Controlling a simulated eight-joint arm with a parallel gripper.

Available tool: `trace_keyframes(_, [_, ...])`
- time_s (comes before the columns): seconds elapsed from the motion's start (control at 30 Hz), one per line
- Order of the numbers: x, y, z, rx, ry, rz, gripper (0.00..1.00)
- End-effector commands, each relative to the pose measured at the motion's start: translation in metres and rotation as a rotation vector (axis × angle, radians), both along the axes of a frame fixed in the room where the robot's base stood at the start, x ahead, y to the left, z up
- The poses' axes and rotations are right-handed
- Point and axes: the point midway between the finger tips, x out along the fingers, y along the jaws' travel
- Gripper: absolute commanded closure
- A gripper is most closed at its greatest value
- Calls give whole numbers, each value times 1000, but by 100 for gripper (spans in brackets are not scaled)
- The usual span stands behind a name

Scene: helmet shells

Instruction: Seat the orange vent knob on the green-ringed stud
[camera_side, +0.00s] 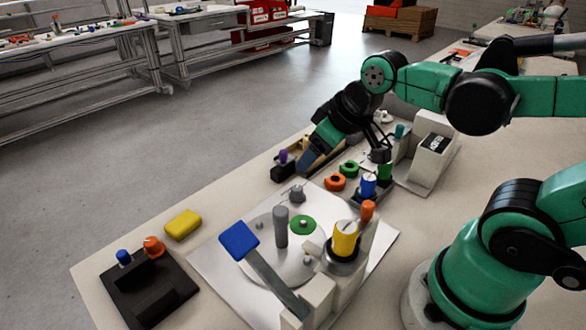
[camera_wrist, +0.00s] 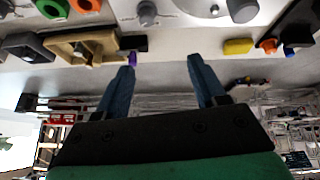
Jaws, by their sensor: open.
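An orange knob (camera_side: 154,245) with a ridged top sits on the black stand (camera_side: 150,284) at the front left, next to a blue knob (camera_side: 123,258). The orange knob also shows small at the right of the wrist view (camera_wrist: 268,44). The green-ringed stud (camera_side: 303,224) stands bare on the pale plate (camera_side: 222,262), right of a grey post. My gripper (camera_side: 310,160) is at the back, over or beside a tan tray, far from both. Its two blue-grey fingers are apart and empty in the wrist view (camera_wrist: 163,63).
A blue-headed lever (camera_side: 240,240), a grey post (camera_side: 281,226) and a yellow cylinder (camera_side: 345,238) rise around the stud. Orange and green rings (camera_side: 336,182) and a tan tray (camera_side: 317,165) crowd the back.

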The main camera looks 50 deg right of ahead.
Motion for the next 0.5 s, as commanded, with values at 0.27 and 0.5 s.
trace_keyframes(0.27, [25, -57, -25, -174, 294, 319, 36])
trace_keyframes(0.5, [31, -100, -62, -187, 478, 607, 36])
